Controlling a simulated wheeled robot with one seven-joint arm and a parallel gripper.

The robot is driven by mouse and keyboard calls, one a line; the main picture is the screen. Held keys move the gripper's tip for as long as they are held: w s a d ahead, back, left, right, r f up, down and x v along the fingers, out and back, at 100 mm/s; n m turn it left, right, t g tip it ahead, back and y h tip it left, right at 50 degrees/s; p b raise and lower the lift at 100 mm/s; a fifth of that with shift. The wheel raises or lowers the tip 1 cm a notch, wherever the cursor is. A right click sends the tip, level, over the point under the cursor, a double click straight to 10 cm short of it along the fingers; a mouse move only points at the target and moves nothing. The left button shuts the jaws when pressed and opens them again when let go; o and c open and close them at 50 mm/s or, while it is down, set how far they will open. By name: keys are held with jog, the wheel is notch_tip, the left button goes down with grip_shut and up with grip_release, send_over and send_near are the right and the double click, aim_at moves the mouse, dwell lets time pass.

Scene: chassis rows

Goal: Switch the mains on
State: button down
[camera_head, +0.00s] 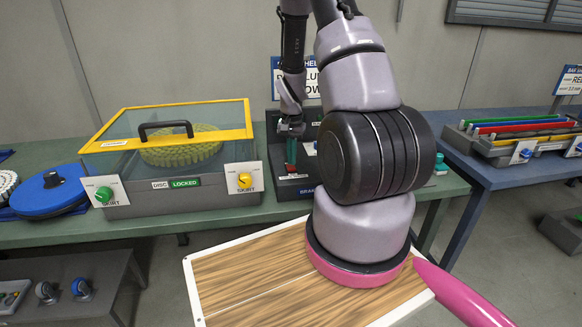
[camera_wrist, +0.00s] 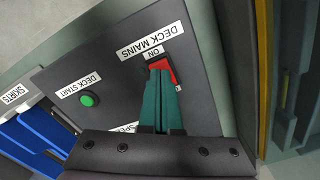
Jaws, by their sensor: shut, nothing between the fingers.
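The mains switch (camera_wrist: 169,72) is a red rocker in a black surround on the dark panel (camera_wrist: 110,75), under a white "DECK MAINS" label. An "ON" mark shows at its end by that label. My gripper (camera_wrist: 160,72) is shut and empty, its teal fingertips at the switch and covering part of it. I cannot tell whether they touch it or which way the rocker is tilted. In the head view my gripper (camera_head: 291,163) points down at the same panel, behind my arm.
A green "DECK START" button (camera_wrist: 88,99) is on the same panel. In the head view, a yellow-framed glass-lidded box (camera_head: 165,198) marked "DISC LOCKED" stands left of the panel on the green bench (camera_head: 150,233). A blue bench (camera_head: 480,177) with coloured strips stands right.

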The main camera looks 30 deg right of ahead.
aim_at(292, 168)
jog(key=shift+f, duration=0.85)
dwell(0.3)
jog(key=shift+r, duration=3.5)
